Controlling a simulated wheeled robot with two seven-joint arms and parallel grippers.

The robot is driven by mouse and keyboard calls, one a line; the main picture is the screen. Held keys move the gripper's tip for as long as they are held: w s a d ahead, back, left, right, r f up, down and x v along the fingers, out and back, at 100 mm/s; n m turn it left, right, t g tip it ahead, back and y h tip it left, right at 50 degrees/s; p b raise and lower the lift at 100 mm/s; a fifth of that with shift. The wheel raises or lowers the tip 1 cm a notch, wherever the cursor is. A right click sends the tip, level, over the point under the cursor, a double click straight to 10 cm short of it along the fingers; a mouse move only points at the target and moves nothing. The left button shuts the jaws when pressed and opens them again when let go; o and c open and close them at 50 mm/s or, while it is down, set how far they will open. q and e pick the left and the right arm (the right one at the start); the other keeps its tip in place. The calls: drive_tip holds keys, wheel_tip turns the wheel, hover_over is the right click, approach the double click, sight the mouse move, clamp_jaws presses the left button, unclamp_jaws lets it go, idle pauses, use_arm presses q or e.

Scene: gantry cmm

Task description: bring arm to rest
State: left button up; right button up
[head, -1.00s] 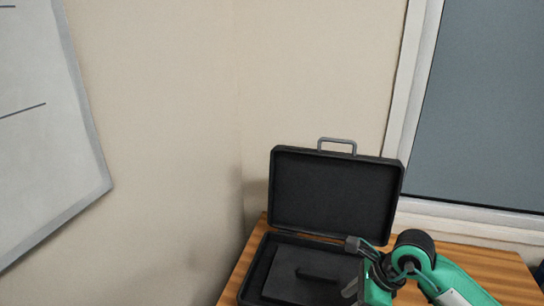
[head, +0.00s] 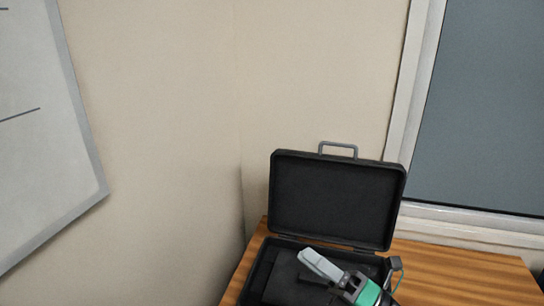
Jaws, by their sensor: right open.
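My right gripper (head: 314,269) is open, low in the head view, over the base of an open black case. A light grey finger points up and to the left, and the green wrist is cut off by the bottom edge. I see nothing between the fingers. Whether the gripper touches the case cannot be told. My left gripper is not in view.
The black case (head: 335,200) stands open on a striped wooden table (head: 455,268), its lid upright with a grey handle on top. The table to the right of the case looks clear. A wall, a whiteboard (head: 50,130) and a window (head: 485,110) lie behind.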

drive_tip(key=w+d+f+m+t+h, duration=0.2)
drive_tip(key=d+m+t+h, duration=0.4)
drive_tip(key=m, duration=0.4)
drive_tip(key=w+d+f+m+t+h, duration=0.2)
drive_tip(key=d+m+t+h, duration=0.2)
drive_tip(key=m+h, duration=0.5)
drive_tip(key=s+d+f+m+g+h, duration=0.2)
drive_tip(key=d+f+m+g+h, duration=0.15)
drive_tip(key=f+m, duration=0.3)
drive_tip(key=s+d+f+m+g+h, duration=0.3)
drive_tip(key=d+f+m+g, duration=0.15)
drive_tip(key=f, duration=0.35)
drive_tip(key=s+a+f+m+g+y, duration=0.1)
drive_tip(key=s+f+m+g, duration=0.1)
drive_tip(key=s+f+g, duration=0.55)
drive_tip(key=s+a+f+m+g+y, duration=0.1)
drive_tip(key=s+a+f+m+g, duration=0.3)
drive_tip(key=s, duration=0.7)
wheel_tip(320, 180, down, 33)
drive_tip(key=d+n, duration=0.2)
drive_tip(key=s+d+f, duration=0.2)
drive_tip(key=s+f, duration=0.7)
drive_tip(key=s+d+f, duration=0.1)
drive_tip(key=s+f, duration=0.9)
drive_tip(key=shift+d+g, duration=0.4)
drive_tip(key=shift+g, duration=0.05)
drive_tip(key=shift+r, duration=0.1)
